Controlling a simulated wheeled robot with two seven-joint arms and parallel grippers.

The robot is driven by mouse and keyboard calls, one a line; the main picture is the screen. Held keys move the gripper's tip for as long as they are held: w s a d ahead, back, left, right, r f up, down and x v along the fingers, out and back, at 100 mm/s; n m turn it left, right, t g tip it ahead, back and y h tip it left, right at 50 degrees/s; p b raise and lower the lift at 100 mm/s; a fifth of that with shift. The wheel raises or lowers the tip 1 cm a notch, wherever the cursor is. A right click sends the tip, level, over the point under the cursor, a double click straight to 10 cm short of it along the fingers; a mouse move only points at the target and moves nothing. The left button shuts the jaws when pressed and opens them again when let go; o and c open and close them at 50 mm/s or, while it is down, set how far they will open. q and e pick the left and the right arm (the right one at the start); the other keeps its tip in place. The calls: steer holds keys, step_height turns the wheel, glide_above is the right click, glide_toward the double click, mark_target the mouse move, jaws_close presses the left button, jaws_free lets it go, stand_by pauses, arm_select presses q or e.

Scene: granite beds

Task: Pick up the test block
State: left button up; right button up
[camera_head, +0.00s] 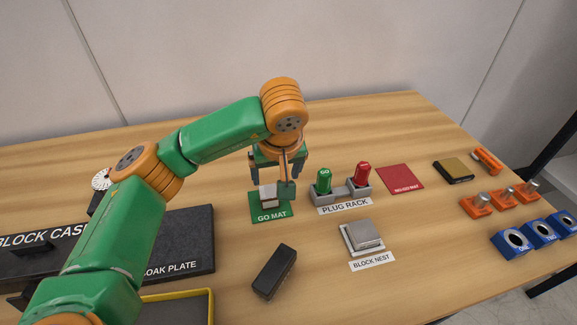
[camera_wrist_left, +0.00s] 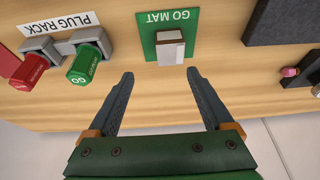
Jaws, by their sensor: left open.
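A small grey-white block with a brown side, which looks like the test block (camera_head: 268,196), stands on the green GO MAT (camera_head: 258,213). The block also shows in the left wrist view (camera_wrist_left: 170,47), just beyond the fingertips and slightly right of the middle between them. My left gripper (camera_head: 277,182) is open and empty, close to the block on its far side in the head view; one finger partly overlaps the mat. The wrist view shows both fingers of this gripper (camera_wrist_left: 160,73) apart with bare table between them. My right gripper is not in view.
Right of the mat stands the plug rack (camera_head: 345,196) with a green plug (camera_head: 323,181) and a red plug (camera_head: 362,173). The block nest (camera_head: 362,237) and a black box (camera_head: 274,271) lie nearer. Dark plates (camera_head: 190,240) lie left. Blue bored blocks (camera_head: 512,242) stand far right.

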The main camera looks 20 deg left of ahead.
mark_target(268, 191)
arm_select(q)
steer(key=shift+f, duration=0.35)
steer(key=shift+s+a+f+p, duration=0.3)
steer(key=shift+s+a+f, duration=0.2)
steer(key=shift+s+f, duration=0.3)
steer(key=x, duration=0.4)
steer(key=shift+w+f, duration=0.1)
steer(key=c, duration=0.7)
jaws_close()
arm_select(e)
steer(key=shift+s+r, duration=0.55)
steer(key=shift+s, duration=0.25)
